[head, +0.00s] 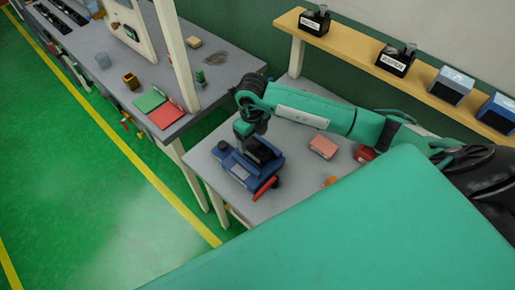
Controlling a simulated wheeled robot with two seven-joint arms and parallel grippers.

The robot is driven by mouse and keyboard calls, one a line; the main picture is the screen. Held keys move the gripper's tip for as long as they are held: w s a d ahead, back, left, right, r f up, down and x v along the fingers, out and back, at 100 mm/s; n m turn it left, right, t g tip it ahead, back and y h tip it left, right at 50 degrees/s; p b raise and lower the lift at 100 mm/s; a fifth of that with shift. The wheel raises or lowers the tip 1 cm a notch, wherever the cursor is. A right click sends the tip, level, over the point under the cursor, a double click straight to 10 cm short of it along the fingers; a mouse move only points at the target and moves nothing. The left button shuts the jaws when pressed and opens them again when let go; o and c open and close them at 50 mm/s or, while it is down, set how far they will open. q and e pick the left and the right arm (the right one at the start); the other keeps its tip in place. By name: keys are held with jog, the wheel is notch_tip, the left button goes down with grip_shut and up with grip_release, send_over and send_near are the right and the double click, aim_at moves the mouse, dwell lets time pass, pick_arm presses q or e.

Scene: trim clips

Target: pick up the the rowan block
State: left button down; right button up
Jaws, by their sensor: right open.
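No block carries a readable name, so I cannot tell for sure which is the rowan block. A salmon-pink block (323,146) lies on the grey table, right of my right gripper. A red block (366,154) lies further right, partly hidden by my arm. A small orange piece (330,181) lies nearer, at the edge of my green body. My right gripper (262,153) points down over a blue device (237,170) and is open; its fingertips are hard to make out against the dark parts there. My left gripper is not in view.
A red-handled part (265,188) lies at the device's near side. A second grey bench (205,95) at left holds a green and a red pad, a small yellow box and other items. A wooden shelf (345,40) with several labelled containers runs along the wall behind my arm.

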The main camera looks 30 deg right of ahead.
aim_at(253, 144)
notch_tip(253, 144, down, 3)
jog(key=shift+r+p, duration=0.1)
jog(key=shift+p, duration=0.65)
jog(key=shift+f, duration=0.4)
jog(key=shift+c, duration=0.7)
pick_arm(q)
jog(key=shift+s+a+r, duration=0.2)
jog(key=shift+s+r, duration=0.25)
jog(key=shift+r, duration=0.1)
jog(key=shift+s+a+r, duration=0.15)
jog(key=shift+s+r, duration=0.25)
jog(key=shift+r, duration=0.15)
pick_arm(e)
jog(key=c, duration=1)
